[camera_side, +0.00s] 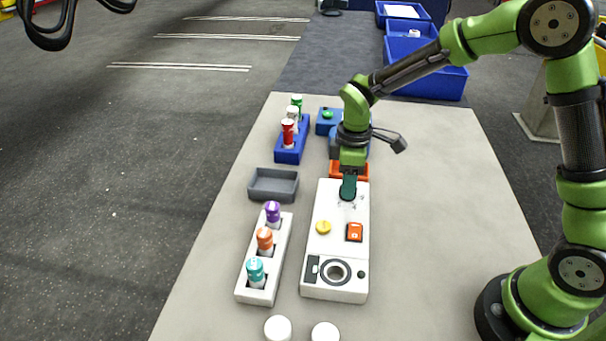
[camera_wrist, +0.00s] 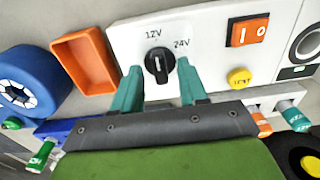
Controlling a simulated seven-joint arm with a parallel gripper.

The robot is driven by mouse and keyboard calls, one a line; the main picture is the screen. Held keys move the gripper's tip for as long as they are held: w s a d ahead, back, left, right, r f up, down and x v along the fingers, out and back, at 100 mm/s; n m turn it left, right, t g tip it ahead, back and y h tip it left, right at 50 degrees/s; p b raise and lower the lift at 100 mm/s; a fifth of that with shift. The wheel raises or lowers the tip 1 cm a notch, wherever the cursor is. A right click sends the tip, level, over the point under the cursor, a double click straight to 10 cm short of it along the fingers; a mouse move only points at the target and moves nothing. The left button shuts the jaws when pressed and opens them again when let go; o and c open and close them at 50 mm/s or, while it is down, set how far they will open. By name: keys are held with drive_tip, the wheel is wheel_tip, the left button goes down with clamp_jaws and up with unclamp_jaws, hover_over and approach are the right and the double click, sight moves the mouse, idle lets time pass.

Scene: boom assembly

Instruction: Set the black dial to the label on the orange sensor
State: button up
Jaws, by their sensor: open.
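The black dial (camera_wrist: 158,63) sits on the white panel (camera_wrist: 214,48) in the wrist view, between the "12V" and "24V" labels at its upper edge. Its pale mark appears to point up toward "12V". My gripper (camera_wrist: 160,84) is open, with one teal finger on each side of the dial and gaps between. In the side view my gripper (camera_side: 348,190) is over the panel's far end and hides the dial. An orange-topped cylinder (camera_side: 265,240), seemingly the orange sensor, stands in the white rack (camera_side: 249,296). Its label is not readable.
The panel also has a yellow button (camera_side: 323,227), an orange rocker switch (camera_side: 355,232) and a dark ring (camera_side: 335,271). A grey tray (camera_side: 273,184) and a blue rack (camera_side: 290,155) of cylinders stand at left. An orange tray (camera_wrist: 85,60) is beside the panel.

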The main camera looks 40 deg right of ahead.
drive_tip(key=shift+f, duration=0.3)
clamp_jaws()
drive_tip(key=shift+m, duration=0.3)
drive_tip(key=m, duration=0.5)
drive_tip(key=shift+m, duration=0.3)
drive_tip(key=m, duration=0.5)
drive_tip(key=shift+m, duration=0.4)
